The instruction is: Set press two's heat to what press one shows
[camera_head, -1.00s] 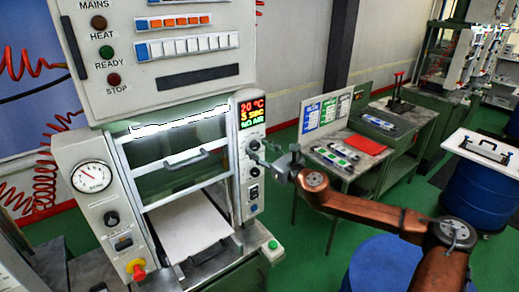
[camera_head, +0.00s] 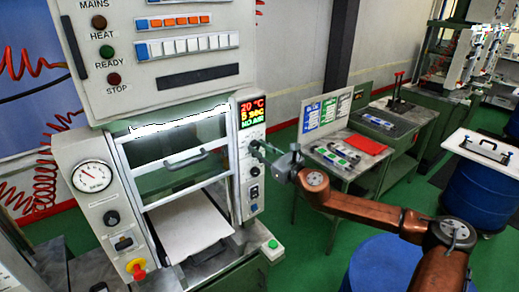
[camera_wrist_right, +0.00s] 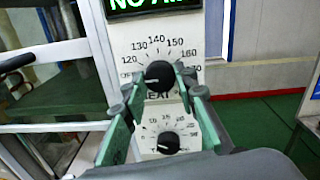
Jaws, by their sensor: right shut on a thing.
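The near press (camera_head: 160,165) has a display (camera_head: 252,110) reading 20 °C, 5 sec and NO AIR. In the wrist view the black heat knob (camera_wrist_right: 160,75) sits in a dial marked 120 to 160 and beyond; its pale mark points to the lower left, near the OFF end. My right gripper (camera_head: 257,148) is at the right panel of this press. In the wrist view its green fingers (camera_wrist_right: 163,80) are shut on the heat knob, one on each side. No press number is readable. My left gripper is out of view.
A smaller black knob (camera_wrist_right: 168,142) with its own dial sits just below. The press's glass door (camera_head: 180,150) is left of my gripper. A bench (camera_head: 345,160) with a red sheet and coloured cards stands to the right, and a blue drum (camera_head: 472,195) beyond. Similar machines (camera_head: 450,60) stand farther back.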

